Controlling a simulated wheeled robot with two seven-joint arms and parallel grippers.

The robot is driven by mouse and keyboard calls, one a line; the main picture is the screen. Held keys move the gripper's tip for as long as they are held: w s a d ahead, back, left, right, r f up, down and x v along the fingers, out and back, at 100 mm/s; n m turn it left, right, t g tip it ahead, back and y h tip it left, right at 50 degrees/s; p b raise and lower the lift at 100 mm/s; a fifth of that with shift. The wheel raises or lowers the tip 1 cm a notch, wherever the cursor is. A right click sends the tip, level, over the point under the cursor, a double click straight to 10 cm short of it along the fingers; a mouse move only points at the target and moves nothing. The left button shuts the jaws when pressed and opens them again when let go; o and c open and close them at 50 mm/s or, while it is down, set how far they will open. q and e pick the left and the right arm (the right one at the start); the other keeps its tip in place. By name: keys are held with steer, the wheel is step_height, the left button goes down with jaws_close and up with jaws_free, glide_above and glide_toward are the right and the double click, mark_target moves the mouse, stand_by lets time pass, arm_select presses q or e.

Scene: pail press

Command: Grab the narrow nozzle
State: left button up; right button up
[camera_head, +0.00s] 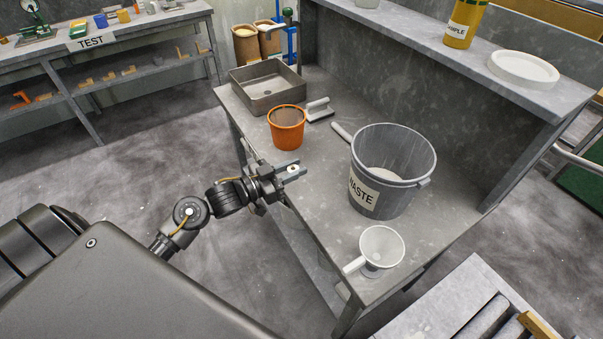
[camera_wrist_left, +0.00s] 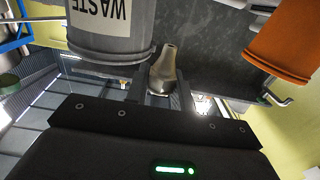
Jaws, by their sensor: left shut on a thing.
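The narrow nozzle (camera_wrist_left: 163,68) is a small tapered grey piece in the left wrist view, its thin end pointing to the top of that picture. My left gripper (camera_head: 291,171) is shut on it, and its fingers (camera_wrist_left: 163,97) stand on either side of the nozzle. In the head view the gripper is over the front edge of the grey bench (camera_head: 318,176), and only a small pale bit of the nozzle shows between the fingers. I cannot tell whether the nozzle touches the bench. My right gripper is not in view.
A grey WASTE bucket (camera_head: 393,158) stands right of the gripper, with a white funnel (camera_head: 381,247) nearer the bench's front end. An orange pail (camera_head: 287,128), a grey scoop (camera_head: 319,110) and a metal tray (camera_head: 268,88) are behind. A raised shelf (camera_head: 440,50) runs along the back.

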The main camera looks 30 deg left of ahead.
arm_select(q)
steer(key=s+a+r+b, duration=0.1)
steer(key=s+r, duration=0.2)
steer(key=s, duration=0.5)
steer(key=shift+s+r, duration=0.35)
steer(key=shift+r, duration=0.05)
